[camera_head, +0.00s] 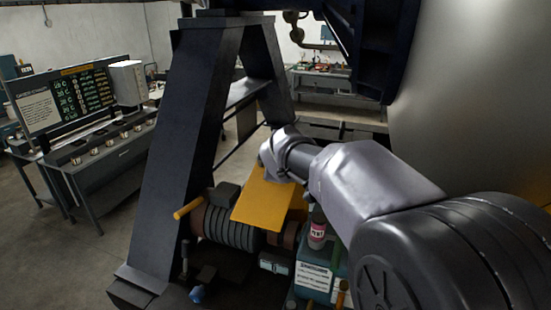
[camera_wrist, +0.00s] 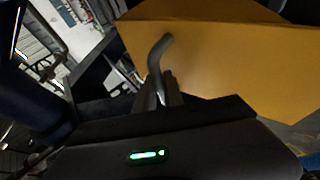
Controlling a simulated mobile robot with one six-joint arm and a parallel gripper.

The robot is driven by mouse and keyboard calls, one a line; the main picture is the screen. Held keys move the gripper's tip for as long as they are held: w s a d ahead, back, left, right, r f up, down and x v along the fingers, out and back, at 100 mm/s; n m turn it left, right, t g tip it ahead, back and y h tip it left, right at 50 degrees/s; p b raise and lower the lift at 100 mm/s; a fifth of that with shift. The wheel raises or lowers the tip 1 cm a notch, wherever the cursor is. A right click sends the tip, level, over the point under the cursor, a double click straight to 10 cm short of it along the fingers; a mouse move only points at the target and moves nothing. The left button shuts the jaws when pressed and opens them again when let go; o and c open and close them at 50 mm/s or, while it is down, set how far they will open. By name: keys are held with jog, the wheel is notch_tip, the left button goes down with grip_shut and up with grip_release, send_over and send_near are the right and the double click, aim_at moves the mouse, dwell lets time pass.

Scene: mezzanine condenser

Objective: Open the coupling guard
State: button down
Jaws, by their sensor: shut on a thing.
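The yellow coupling guard (camera_head: 258,205) sits over the shaft beside the dark ribbed motor (camera_head: 222,224), with its large face sloping up toward my arm. In the wrist view the guard (camera_wrist: 225,55) fills the upper right as a broad yellow panel. A bent grey handle (camera_wrist: 157,55) stands at the guard's left edge. My gripper (camera_wrist: 167,92) is shut on this handle near its lower end. In the head view my arm's wrist covers the fingers and the handle at the guard's upper end. How far the guard is swung up is hard to tell.
A dark A-frame support (camera_head: 185,140) rises left of the guard. A red-and-white can (camera_head: 318,232) and a green container (camera_head: 312,277) stand close to the right, under my arm. A yellow lever (camera_head: 188,208) sticks out left of the motor. A workbench (camera_head: 105,165) stands farther left.

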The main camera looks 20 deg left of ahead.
jog(key=shift+a+r, duration=0.1)
jog(key=shift+r, duration=0.05)
jog(key=c, duration=1.6)
grip_release()
jog(key=shift+o, duration=0.7)
jog(key=shift+a, duration=0.25)
jog(key=shift+d, duration=0.1)
jog(key=shift+s+d, duration=0.1)
jog(key=b+v, duration=0.2)
jog(key=v, duration=1.5)
jog(key=shift+b, duration=0.3)
jog(key=shift+r, duration=0.1)
